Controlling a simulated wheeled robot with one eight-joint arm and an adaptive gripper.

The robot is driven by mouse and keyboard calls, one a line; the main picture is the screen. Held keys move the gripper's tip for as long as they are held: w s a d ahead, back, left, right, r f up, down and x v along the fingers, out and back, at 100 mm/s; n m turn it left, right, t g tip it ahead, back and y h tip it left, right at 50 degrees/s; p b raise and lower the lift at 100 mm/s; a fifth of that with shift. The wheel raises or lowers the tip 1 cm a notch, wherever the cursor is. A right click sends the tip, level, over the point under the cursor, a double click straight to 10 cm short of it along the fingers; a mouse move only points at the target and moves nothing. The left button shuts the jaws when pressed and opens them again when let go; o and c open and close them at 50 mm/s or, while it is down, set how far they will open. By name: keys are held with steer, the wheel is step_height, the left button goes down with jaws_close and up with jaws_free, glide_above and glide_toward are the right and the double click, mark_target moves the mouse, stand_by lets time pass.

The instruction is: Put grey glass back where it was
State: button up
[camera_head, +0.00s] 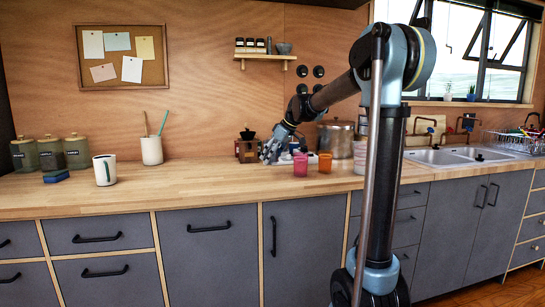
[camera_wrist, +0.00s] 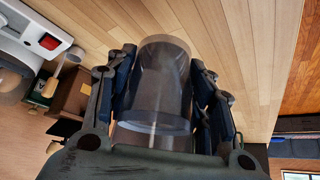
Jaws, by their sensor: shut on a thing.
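The grey glass (camera_wrist: 162,95) is see-through and sits between the fingers of my gripper (camera_wrist: 162,60) in the wrist view. The fingers press on it from both sides. Bare wooden countertop (camera_wrist: 235,60) shows behind the glass; whether its base touches the wood cannot be told. In the head view my gripper (camera_head: 272,150) is low over the back of the counter, left of a pink glass (camera_head: 300,166) and an orange glass (camera_head: 325,163). The grey glass is too small to make out clearly there.
A dark and wooden coffee grinder (camera_head: 247,148) stands just left of my gripper. A steel pot (camera_head: 336,140) stands to the right. A white mug (camera_head: 104,170), a utensil cup (camera_head: 151,150) and green canisters (camera_head: 76,152) are further left. The front counter strip is clear.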

mark_target(271, 177)
steer(key=shift+f, duration=2.95)
steer(key=shift+f, duration=0.1)
steer(key=o, duration=1.5)
steer(key=shift+c, duration=0.2)
steer(key=v, duration=1.2)
steer(key=s+d+f+m+h, duration=0.2)
steer(key=s+d+f+m, duration=0.2)
steer(key=s+f, duration=0.5)
steer(key=s+d+f+m+h, duration=0.2)
steer(key=s+d+f, duration=0.6)
steer(key=s, duration=0.8)
steer(key=s+d+f+m+g+h, duration=0.1)
steer(key=s+d+f+m, duration=0.5)
steer(key=s+f, duration=0.4)
steer(key=s+d, duration=0.1)
steer(key=s, duration=0.1)
steer(key=shift+s+f+h, duration=0.3)
steer(key=shift+s+h, duration=0.05)
steer(key=shift+h, duration=0.05)
